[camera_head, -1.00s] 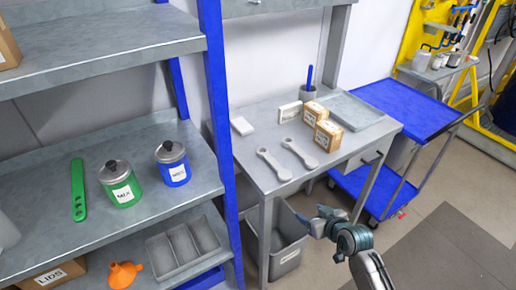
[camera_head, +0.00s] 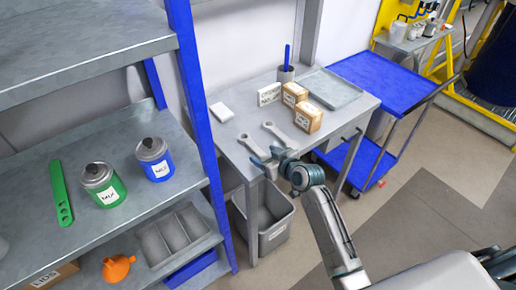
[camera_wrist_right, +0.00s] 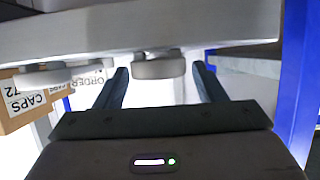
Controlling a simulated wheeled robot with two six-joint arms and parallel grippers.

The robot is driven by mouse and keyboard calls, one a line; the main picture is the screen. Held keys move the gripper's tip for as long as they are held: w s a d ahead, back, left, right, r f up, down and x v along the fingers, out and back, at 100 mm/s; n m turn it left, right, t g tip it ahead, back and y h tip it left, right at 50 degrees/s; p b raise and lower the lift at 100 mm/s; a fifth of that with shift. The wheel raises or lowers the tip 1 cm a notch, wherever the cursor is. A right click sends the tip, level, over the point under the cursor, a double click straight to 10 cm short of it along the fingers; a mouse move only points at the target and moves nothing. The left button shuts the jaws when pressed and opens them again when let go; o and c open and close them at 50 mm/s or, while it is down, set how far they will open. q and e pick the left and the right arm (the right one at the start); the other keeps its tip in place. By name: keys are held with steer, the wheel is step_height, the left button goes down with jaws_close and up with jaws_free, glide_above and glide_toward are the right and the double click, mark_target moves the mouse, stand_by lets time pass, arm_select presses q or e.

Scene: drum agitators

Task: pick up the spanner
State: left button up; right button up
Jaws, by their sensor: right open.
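Two grey spanners lie side by side on the grey workbench, the left one (camera_head: 250,146) and the right one (camera_head: 275,132), with their near ends toward the front edge. My right gripper (camera_head: 266,160) is at the bench's front edge, close to those near ends. In the right wrist view its two fingers (camera_wrist_right: 161,85) are apart, and a rounded grey spanner end (camera_wrist_right: 158,68) shows between and beyond them. Another rounded end (camera_wrist_right: 45,76) shows to the left. I cannot tell whether the fingers touch anything. My left gripper is not in view.
A grey bin (camera_head: 272,235) stands below. A blue-posted shelf (camera_head: 195,90) stands close on the left, a blue trolley (camera_head: 385,80) on the right.

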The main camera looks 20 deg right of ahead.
mark_target(255, 150)
steer(key=shift+x, duration=1.15)
steer(key=shift+s, duration=0.15)
jaws_close()
